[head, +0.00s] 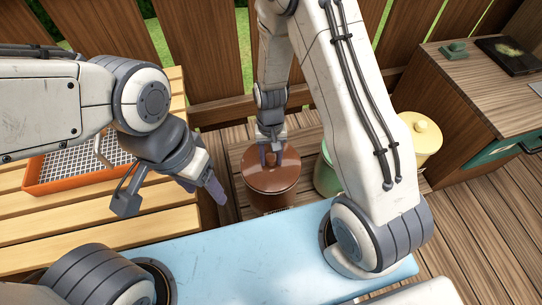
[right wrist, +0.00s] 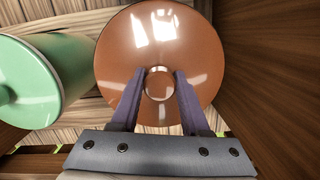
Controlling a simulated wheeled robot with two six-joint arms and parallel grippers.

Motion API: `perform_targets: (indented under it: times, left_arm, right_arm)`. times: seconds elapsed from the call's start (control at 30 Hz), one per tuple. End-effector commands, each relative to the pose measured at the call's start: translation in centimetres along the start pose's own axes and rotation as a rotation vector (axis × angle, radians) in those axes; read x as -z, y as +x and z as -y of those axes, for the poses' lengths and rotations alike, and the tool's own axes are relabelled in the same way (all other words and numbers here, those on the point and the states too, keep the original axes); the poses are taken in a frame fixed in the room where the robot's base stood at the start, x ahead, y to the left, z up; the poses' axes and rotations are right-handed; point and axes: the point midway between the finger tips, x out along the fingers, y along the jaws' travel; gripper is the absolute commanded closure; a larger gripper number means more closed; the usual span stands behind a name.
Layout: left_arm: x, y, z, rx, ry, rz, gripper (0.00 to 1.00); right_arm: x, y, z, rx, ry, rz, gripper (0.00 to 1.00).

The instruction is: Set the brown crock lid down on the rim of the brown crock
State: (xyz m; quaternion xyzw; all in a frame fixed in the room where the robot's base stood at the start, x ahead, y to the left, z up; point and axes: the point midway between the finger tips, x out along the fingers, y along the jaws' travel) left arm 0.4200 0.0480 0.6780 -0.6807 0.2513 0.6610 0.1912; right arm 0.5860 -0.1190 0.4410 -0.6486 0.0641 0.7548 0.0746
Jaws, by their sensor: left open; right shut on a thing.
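The brown crock lid (head: 258,174) is a glossy round disc with a knob, and it also shows in the right wrist view (right wrist: 160,40). My right gripper (head: 270,156) is shut on the lid's knob (right wrist: 159,84) from above. The brown crock (head: 270,203) stands upright directly below the lid. The lid covers the crock's mouth, and I cannot tell whether lid and rim touch. My left gripper (head: 173,203) is open and empty, to the left of the crock over the slatted bench.
A green crock (head: 327,177) stands just right of the brown one, also in the right wrist view (right wrist: 62,62). A cream-lidded container (head: 420,140) is further right. An orange tray with mesh (head: 75,165) lies on the slatted bench (head: 150,235). A wooden cabinet (head: 465,110) stands at right.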

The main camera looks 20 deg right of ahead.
Motion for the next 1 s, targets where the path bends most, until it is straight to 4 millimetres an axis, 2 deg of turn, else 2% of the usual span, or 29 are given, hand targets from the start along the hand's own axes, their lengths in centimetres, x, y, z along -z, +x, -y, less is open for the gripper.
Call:
perform_targets:
  times: [0.97, 1.0]
  left_arm:
    - [-0.1, 1.3, 0.1, 0.000, 0.000, 0.000, 0.36]
    - [-0.1, 1.2, 0.1, 0.000, 0.000, 0.000, 0.36]
  right_arm:
    - [0.3, 2.0, 0.0, 0.000, 0.000, -0.001, 1.00]
    - [0.3, 1.9, 0.0, 0.001, 0.000, -0.002, 0.39]
